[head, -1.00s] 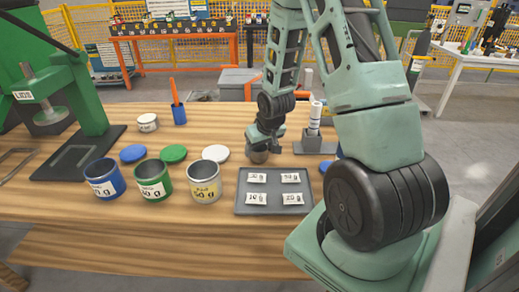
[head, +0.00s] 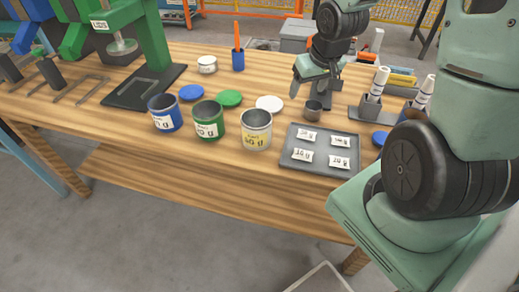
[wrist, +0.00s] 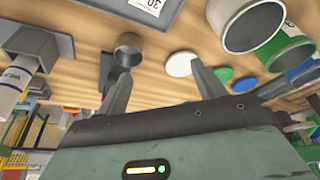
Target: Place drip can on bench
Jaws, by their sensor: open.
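The drip can, a small open grey metal cup (head: 313,110), stands upright on the wooden bench (head: 285,180), just behind the grey tray. It also shows in the wrist view (wrist: 128,50), left of centre and beyond my left-hand fingertip. My gripper (head: 316,84) is just above and behind the can in the head view. In the wrist view my gripper (wrist: 160,85) has its two fingers spread wide with nothing between them. The can appears apart from the fingers.
A grey tray (head: 290,158) with several labelled packets lies in front of the can. A white lid (head: 269,103) and a yellow-labelled tin (head: 257,130) are to its left. A grey holder with a white tube (head: 371,103) stands to its right. Bare bench lies at front left.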

